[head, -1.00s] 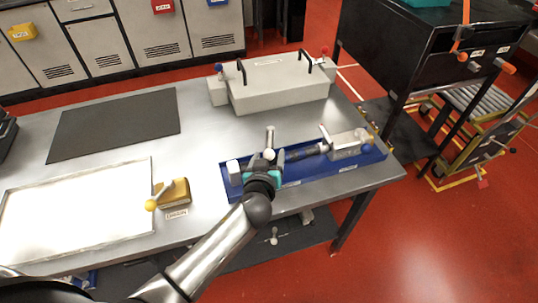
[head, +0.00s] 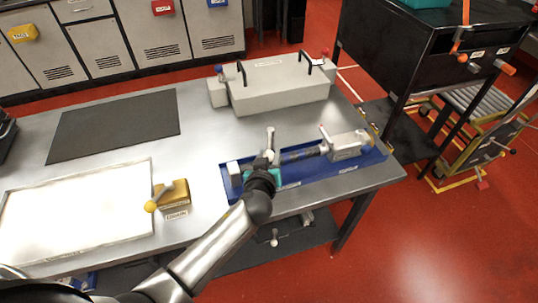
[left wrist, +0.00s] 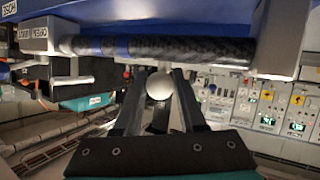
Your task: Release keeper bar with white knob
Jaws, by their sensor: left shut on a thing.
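My left gripper (head: 266,160) is at the left part of a blue tray (head: 290,185) on the steel table. Its fingers, seen in the left wrist view (left wrist: 158,84), are shut on a white knob (left wrist: 159,86). The knob also shows in the head view (head: 268,154). An upright grey bar (head: 270,137) stands just behind it; whether it is the keeper bar is unclear. A dark braided hose (head: 302,154) runs right from the gripper to a grey clamp block (head: 346,147). My right gripper is out of view.
A pale block (head: 234,171) sits at the tray's left end. A grey box with black handles (head: 278,85) stands behind. A yellow-knobbed block (head: 173,193), white tray (head: 75,210) and dark mat (head: 115,126) lie left. The table's front edge is close below the arm.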

